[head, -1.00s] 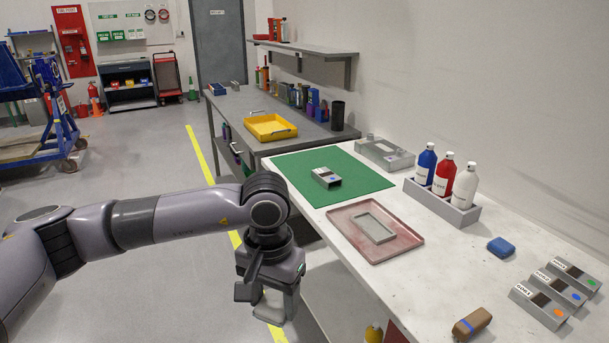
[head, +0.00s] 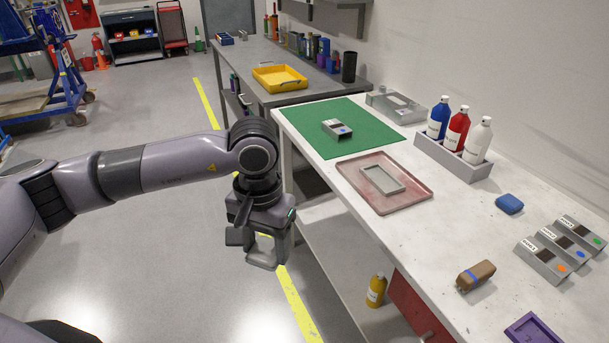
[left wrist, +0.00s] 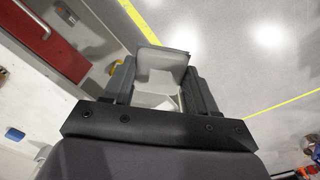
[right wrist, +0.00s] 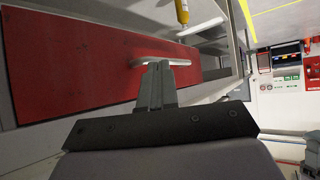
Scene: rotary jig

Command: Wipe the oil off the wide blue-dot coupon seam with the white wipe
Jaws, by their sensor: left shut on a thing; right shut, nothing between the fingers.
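A grey coupon with a blue dot (head: 336,129) lies on the green mat (head: 318,115). Another blue-dot block (head: 558,249) sits in the row at the right, between an orange-dot block (head: 543,262) and a green-dot block (head: 582,236). I cannot tell oil on any of them. My left gripper (head: 256,248) hangs over the floor, left of the white table. It is shut on a pale piece, seemingly the white wipe (left wrist: 155,99), mostly hidden between the fingers. My right gripper (right wrist: 155,64) is shut and empty, facing the red panel under the table; the head view does not show it.
The white table (head: 440,235) holds a red tray with a grey frame (head: 385,192), a bottle rack (head: 452,160), a blue sponge-like block (head: 509,204), a brown block (head: 475,276) and a purple tray (head: 533,331). A yellow bottle (head: 376,290) stands on the shelf below.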

